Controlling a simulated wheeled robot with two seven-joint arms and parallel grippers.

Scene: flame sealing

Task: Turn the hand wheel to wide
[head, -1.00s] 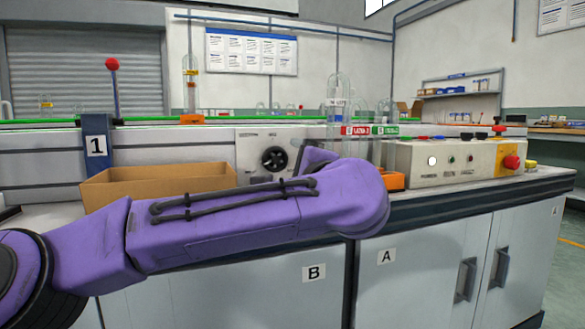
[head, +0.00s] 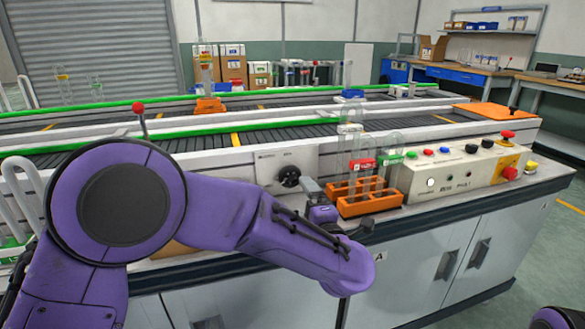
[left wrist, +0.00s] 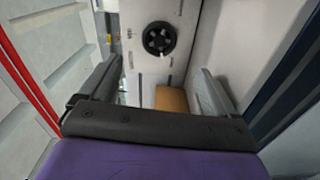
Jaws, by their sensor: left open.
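The hand wheel (head: 289,176) is a small black round knob on a white panel (head: 268,168) at the front of the conveyor. It also shows in the left wrist view (left wrist: 158,38), with dark spokes, beyond the fingertips. My left gripper (left wrist: 155,78) is open and empty, its two fingers apart, pointing toward the panel. The wheel lies ahead of the fingers and they do not touch it. In the head view my left gripper (head: 312,188) is small and partly hidden, just right of the wheel. The wheel's setting marks are too small to read. My right gripper is out of view.
An orange rack (head: 370,203) with glass tubes and red and green tags stands close right of the wheel. A control box (head: 455,178) with buttons is farther right. A cardboard box (left wrist: 172,100) shows beyond the fingers in the left wrist view.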

